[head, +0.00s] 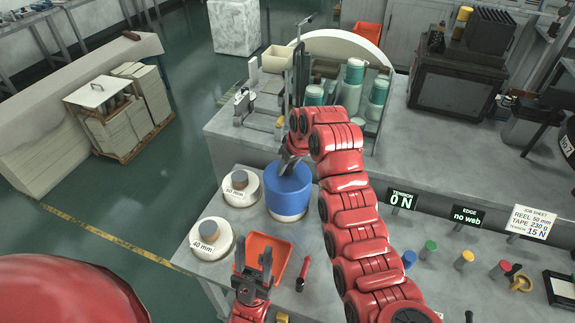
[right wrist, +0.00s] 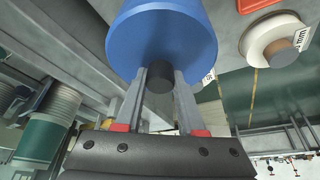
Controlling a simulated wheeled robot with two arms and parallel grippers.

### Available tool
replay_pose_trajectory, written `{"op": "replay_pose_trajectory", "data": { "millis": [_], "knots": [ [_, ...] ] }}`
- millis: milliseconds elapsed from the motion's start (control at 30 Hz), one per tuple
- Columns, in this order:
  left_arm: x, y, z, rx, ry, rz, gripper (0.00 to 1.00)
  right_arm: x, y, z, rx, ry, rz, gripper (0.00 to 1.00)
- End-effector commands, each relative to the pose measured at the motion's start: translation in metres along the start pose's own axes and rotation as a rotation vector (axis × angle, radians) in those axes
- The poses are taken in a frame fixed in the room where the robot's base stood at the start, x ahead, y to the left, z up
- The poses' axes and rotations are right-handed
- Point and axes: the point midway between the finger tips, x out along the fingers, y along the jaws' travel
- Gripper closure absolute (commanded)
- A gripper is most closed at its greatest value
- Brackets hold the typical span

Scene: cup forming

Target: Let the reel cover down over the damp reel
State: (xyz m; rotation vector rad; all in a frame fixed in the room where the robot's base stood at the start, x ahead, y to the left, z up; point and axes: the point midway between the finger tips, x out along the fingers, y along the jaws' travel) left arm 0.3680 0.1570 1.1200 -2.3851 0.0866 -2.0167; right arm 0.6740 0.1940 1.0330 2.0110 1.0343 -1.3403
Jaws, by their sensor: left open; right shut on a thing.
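The blue reel cover (head: 288,192) is upright on the metal bench top, with a pale rim of what looks like the damp reel (head: 288,215) showing below it. Most of that reel is hidden inside the cover. I cannot tell whether the cover is fully down. My right gripper (head: 289,166) is shut on the cover's dark knob (right wrist: 160,79), above the blue cover (right wrist: 160,35) in the head view. My left gripper (head: 254,262) is open and empty, over the orange tray's left side.
Two white reels, marked 50 mm (head: 242,198) and 40 mm (head: 212,250), stand left of the cover. The orange tray (head: 276,248) lies in front, with a red-handled tool (head: 303,274) to its right.

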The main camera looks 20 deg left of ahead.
Motion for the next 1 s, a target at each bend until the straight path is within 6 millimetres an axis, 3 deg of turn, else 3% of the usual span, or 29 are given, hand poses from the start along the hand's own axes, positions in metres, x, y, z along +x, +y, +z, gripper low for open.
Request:
{"op": "replay_pose_trajectory", "data": {
  "millis": [1000],
  "knots": [
    [-0.009,0.001,0.002,0.0,0.0,0.0,0.5,0.017,0.0,0.007,0.0,0.001,0.001,1.0]
  ]
}}
